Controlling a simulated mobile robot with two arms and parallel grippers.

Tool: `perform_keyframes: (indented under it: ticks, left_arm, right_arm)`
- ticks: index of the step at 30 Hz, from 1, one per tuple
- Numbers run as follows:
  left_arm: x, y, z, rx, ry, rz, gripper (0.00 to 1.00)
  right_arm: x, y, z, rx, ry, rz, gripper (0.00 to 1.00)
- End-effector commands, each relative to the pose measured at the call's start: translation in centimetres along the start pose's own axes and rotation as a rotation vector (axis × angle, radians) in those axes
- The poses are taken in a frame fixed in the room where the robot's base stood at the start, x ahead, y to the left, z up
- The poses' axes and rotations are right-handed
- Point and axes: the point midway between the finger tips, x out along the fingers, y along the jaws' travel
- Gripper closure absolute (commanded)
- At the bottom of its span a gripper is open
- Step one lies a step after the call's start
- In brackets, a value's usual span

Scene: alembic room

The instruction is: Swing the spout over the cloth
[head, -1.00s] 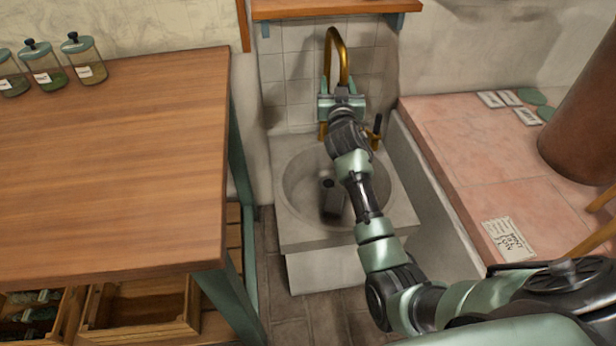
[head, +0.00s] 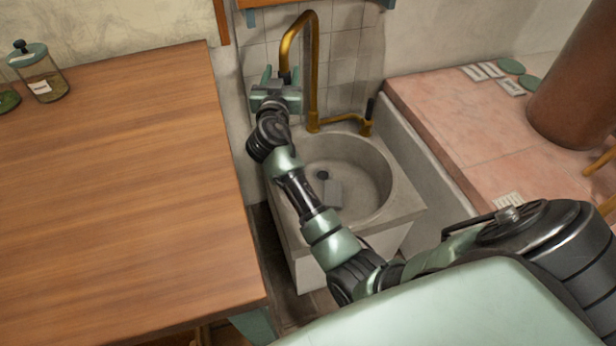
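The brass spout (head: 313,70) rises behind the stone basin (head: 385,180) and arches over to the left. Its free end hangs down near the basin's back left. My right gripper (head: 281,76) is at that free end, with its two green fingers apart on either side of it. A gap shows beside the spout, so the fingers look open around it; contact is not clear. A small grey piece (head: 333,192), perhaps the cloth, lies on the basin floor beside the dark drain. My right forearm covers the basin's left side. My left gripper is not in view.
A brass side tap (head: 350,121) with a dark handle stands right of the spout's foot. A wooden table (head: 110,190) with jars (head: 43,85) is at left. A pink tiled ledge (head: 460,120) is at right. A wooden shelf edge (head: 262,3) is above.

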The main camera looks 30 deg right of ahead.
Motion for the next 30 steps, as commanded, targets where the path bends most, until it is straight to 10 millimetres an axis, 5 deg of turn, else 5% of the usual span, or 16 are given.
perform_keyframes:
  ticks: [12, 30]
  left_arm:
    - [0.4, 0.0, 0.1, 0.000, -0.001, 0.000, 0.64]
    - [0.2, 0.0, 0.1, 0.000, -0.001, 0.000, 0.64]
  right_arm:
    - [-6.9, 0.4, 0.6, -0.005, -0.013, 0.002, 0.51]
    - [-12.0, 5.9, 9.9, -0.110, -0.332, -0.008, 0.51]
